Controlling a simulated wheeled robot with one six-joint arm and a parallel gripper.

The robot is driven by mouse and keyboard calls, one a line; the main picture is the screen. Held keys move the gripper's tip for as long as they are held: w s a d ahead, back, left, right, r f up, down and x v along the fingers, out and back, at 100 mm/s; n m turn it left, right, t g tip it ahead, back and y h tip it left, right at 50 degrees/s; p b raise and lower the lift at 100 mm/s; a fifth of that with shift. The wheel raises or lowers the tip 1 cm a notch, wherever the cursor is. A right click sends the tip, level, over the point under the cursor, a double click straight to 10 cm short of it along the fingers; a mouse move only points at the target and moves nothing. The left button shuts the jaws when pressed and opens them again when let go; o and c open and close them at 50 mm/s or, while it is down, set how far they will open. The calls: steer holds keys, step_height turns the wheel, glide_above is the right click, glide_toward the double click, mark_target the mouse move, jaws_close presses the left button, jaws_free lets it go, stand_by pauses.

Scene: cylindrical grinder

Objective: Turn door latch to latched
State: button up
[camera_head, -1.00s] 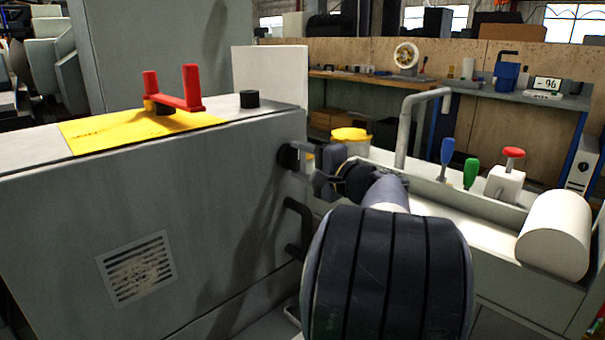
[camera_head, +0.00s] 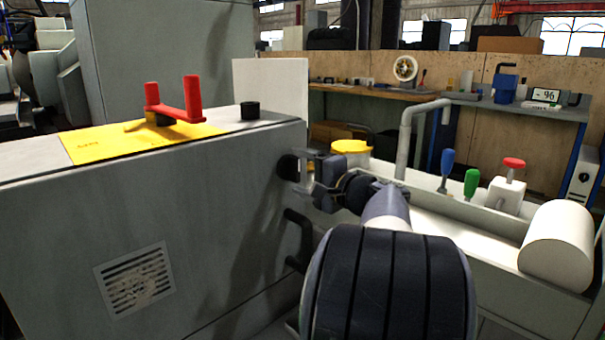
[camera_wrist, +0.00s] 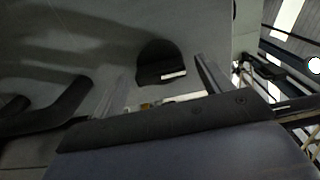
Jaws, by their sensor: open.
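The door latch (camera_head: 287,167) is a dark round knob on the right end of the grey door's face. In the wrist view a dark rounded piece with a pale mark, which looks like the latch (camera_wrist: 160,62), stands just ahead of my gripper. My gripper (camera_head: 304,171) is open, right beside the latch in the head view. In the wrist view one finger (camera_wrist: 211,76) shows to the right of the latch. I cannot tell whether either finger touches it. The latch's turned position is hard to make out.
A black bar handle (camera_head: 299,238) sits on the door below the latch. A red handle (camera_head: 178,112) stands on the yellow plate above. A bent grey pipe (camera_head: 406,140), blue and green levers, and a white cylinder (camera_head: 557,238) lie to the right.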

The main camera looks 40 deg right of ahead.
steer(key=s+p, duration=0.2)
steer(key=s, duration=0.8)
steer(key=shift+s+d, duration=0.4)
steer(key=shift+d, duration=0.05)
steer(key=shift+w, duration=0.1)
steer(key=w, duration=0.3)
steer(key=w+b, duration=0.1)
steer(key=w, duration=0.2)
steer(key=w+b, duration=0.1)
steer(key=w, duration=0.3)
steer(key=shift+a+f, duration=0.1)
steer(key=shift+a, duration=0.3)
steer(key=shift+w, duration=0.35)
steer(key=shift+s, duration=0.1)
